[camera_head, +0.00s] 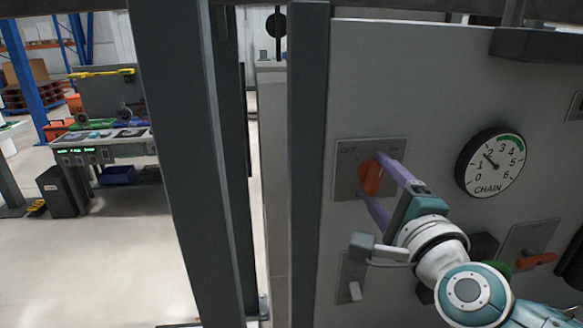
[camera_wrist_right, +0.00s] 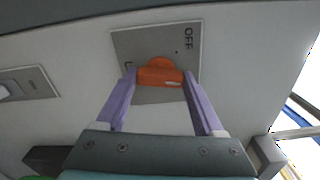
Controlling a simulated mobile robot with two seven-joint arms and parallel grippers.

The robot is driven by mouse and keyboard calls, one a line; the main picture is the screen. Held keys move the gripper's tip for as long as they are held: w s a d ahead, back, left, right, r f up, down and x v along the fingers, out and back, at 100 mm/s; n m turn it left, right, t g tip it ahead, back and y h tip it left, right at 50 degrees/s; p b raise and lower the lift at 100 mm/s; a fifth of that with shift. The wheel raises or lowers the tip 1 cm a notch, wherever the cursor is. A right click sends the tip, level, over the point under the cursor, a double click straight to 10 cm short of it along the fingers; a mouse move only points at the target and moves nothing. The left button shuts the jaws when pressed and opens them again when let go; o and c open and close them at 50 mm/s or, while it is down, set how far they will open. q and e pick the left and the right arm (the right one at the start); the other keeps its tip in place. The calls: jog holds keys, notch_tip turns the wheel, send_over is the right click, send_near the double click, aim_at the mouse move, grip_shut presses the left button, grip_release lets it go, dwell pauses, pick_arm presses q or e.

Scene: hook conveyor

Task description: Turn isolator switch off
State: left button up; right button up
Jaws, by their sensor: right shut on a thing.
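In the head view the knob stands tilted, close to upright. It also shows in the right wrist view (camera_wrist_right: 160,74), with its plate (camera_wrist_right: 128,42) behind it. My right gripper (camera_head: 376,180) has its two purple fingers on either side of the knob, shut on it. The fingers also frame the knob in the right wrist view (camera_wrist_right: 160,80). My left gripper is not in view.
A round CHAIN gauge (camera_head: 491,162) is right of the switch. A grey lever switch (camera_head: 355,290) is below the isolator. Dark upright posts (camera_head: 308,160) stand left of the panel. A workbench (camera_head: 105,150) is far left.

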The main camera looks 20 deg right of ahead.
jog(key=n+p, duration=0.1)
jog(key=n, duration=0.4)
jog(key=shift+n, duration=0.3)
jog(key=n, duration=0.4)
jog(key=shift+n, duration=0.3)
jog(key=shift+n+p, duration=0.35)
jog(key=shift+n, duration=0.15)
jog(key=o, duration=1.4)
